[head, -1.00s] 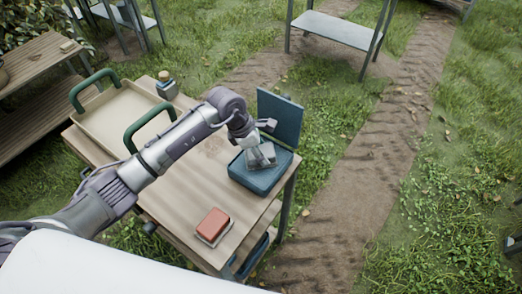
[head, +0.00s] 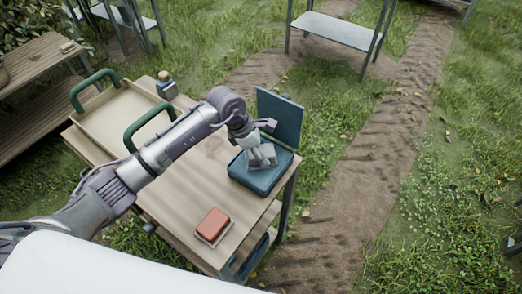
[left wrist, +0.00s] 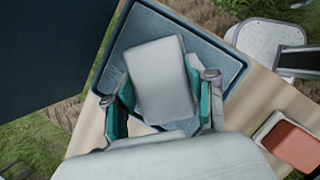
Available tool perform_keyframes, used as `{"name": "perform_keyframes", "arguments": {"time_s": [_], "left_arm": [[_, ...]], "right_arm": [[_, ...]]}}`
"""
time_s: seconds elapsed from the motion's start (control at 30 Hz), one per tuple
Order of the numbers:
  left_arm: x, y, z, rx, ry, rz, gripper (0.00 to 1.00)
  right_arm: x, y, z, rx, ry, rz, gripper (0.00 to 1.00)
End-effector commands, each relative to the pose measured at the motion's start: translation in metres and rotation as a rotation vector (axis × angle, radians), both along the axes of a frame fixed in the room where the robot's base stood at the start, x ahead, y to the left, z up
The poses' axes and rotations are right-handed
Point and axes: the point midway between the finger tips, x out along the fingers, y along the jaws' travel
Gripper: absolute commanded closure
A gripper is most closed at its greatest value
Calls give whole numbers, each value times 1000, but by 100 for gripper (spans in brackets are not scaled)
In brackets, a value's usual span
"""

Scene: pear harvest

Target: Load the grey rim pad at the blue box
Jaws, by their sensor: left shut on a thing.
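The blue box (head: 256,180) stands open on the wooden cart, its lid (head: 281,118) raised at the back. My left gripper (head: 262,154) is at the box opening, shut on the grey pad (head: 267,158). In the left wrist view, the pad (left wrist: 160,72) lies between the two teal-lined fingers of the gripper (left wrist: 163,104), with the box's inside and rim (left wrist: 205,43) around and behind it. The pad looks slightly turned relative to the box. Whether it touches the box floor cannot be told. My right gripper is out of view.
A red block on a pale base (head: 214,224) lies on the cart top (head: 180,205) in front of the box. A beige tray with green handles (head: 115,115) and a small jar (head: 166,88) are at the back left. The cart top between tray and box is clear.

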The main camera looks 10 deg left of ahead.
Motion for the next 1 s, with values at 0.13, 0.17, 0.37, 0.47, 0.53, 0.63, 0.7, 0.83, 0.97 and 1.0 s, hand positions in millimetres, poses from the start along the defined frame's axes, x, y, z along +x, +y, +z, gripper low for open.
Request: {"name": "perform_keyframes", "arguments": {"time_s": [0.13,0.17,0.37,0.47,0.53,0.63,0.7,0.83,0.97,1.0], "left_arm": [[-3,1,-1,6,10,-2,72],[-3,1,1,6,9,-1,72],[-1,1,19,4,5,-1,72],[-1,1,27,4,4,-1,72],[-1,1,33,4,4,-1,72],[-1,1,41,3,3,-1,72],[-1,0,47,2,3,-2,72],[0,0,58,1,2,0,72],[0,1,67,1,2,0,72],[-1,0,69,1,2,0,72]], "right_arm": [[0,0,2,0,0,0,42],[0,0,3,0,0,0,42],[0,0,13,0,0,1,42],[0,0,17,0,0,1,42],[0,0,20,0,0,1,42],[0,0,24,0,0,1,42],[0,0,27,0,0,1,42],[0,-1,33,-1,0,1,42],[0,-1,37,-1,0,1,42],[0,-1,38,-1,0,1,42]]}}
